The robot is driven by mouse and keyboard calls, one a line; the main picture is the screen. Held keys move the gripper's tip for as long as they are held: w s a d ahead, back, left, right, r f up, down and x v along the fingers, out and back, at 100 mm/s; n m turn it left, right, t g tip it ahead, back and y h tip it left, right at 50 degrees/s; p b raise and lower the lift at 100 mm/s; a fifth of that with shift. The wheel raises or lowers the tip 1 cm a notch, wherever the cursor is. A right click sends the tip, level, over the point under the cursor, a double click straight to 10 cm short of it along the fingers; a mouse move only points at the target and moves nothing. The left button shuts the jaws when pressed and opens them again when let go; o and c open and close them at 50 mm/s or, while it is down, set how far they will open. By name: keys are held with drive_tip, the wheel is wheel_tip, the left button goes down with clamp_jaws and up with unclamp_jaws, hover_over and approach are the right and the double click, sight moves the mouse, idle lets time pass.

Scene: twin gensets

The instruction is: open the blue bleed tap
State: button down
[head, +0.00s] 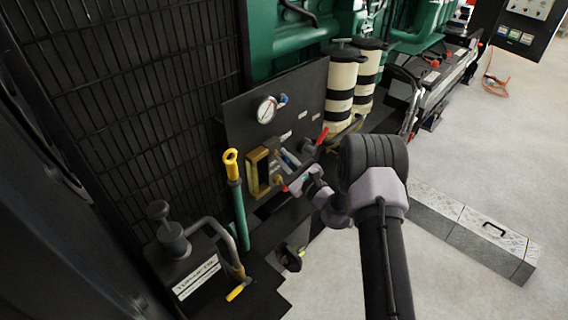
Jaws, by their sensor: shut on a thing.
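A black panel (232,112) carries a round white gauge (266,110) with a small blue tap (283,100) at its right. The contact is small and partly hidden by my wrist.
A yellow-topped green lever (233,168) stands to the left. Cream filter canisters (342,88) are above right. A hand pump (172,236) is lower left.

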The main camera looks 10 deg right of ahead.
drive_tip(key=c, duration=1.4)
unclamp_jaws()
drive_tip(key=shift+o, duration=0.2)
drive_tip(key=p+v, duration=0.3)
drive_tip(key=v, duration=1.4)
drive_tip(key=shift+s, duration=0.2)
